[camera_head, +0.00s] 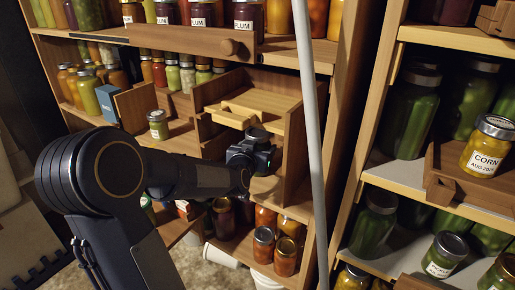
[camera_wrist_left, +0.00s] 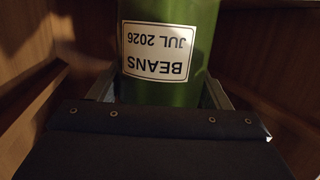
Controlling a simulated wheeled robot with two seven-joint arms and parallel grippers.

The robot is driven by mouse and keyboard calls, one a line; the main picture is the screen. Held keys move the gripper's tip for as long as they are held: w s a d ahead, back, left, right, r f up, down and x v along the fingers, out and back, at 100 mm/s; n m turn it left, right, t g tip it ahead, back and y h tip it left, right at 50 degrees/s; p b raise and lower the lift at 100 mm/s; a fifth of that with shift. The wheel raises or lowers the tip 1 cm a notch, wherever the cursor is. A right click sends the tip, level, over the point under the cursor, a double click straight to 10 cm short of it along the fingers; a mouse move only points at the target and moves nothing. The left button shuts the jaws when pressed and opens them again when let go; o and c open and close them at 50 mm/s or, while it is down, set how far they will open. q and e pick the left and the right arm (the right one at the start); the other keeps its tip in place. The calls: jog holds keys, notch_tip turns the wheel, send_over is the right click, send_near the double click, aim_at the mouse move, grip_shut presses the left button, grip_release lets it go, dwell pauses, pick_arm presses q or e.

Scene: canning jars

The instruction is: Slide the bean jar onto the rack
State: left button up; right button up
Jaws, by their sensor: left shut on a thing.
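The bean jar (camera_wrist_left: 172,88) is green with a white label reading "BEANS JUL 2026", upside down in the left wrist view. My left gripper (camera_wrist_left: 160,97) is shut on it, with a finger on either side. In the head view my left gripper (camera_head: 257,155) is inside an open wooden compartment, and the arm and gripper hide most of the jar. A light wooden slatted piece (camera_head: 262,101), which may be the rack, lies in the upper part of this compartment, just above and behind the gripper. Whether the jar touches it, I cannot tell. My right gripper is not in view.
Wooden walls (camera_head: 297,150) stand close on both sides of the gripper. A small green jar (camera_head: 158,125) and a blue box (camera_head: 107,103) are to the left. A grey pole (camera_head: 309,130) stands in front, right of the compartment. Jars fill the right shelves, including a corn jar (camera_head: 487,148).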

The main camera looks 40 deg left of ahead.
pick_arm(q)
jog(key=shift+f+b, duration=0.2)
jog(key=shift+b, duration=0.1)
jog(key=o, duration=1.4)
jog(key=shift+o, duration=1.1)
jog(key=shift+f, duration=0.15)
jog(key=v, duration=0.3)
jog(key=p+v, duration=0.1)
jog(key=v, duration=0.3)
jog(key=shift+d+r, duration=0.1)
jog(key=shift+r, duration=0.15)
jog(key=shift+s+d, duration=0.15)
jog(key=shift+s, duration=0.2)
